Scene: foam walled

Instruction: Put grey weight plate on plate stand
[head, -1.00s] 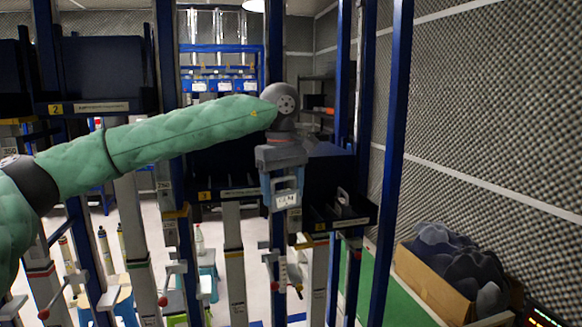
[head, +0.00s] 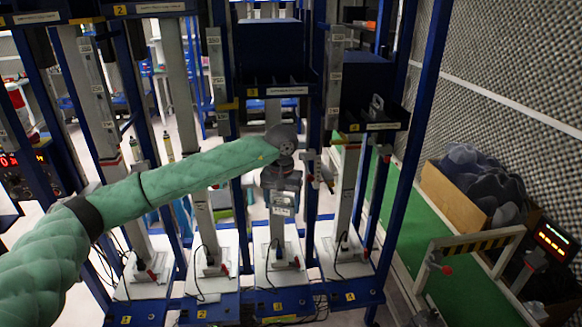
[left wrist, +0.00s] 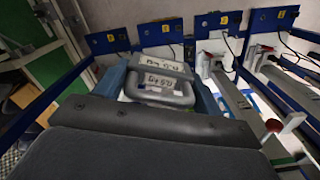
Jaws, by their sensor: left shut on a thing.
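The grey weight plate (left wrist: 163,93) is between the blue fingers of my left gripper (left wrist: 165,98) in the left wrist view; white labels with weight markings show on it. In the head view my left gripper (head: 282,198) hangs from the green-sleeved arm, shut on the weight plate (head: 281,211) in front of a grey upright. No separate plate stand can be told for sure; white base plates (head: 206,278) sit at the feet of the uprights, on a blue frame with yellow number tags. My right gripper is not in view.
Blue posts and grey uprights stand close around the held weight. A dark bin (head: 366,122) with another grey handled thing is at the right. A cardboard box (head: 451,204) of dark items stands by the foam wall. A barrier with a striped bar (head: 478,245) is at lower right.

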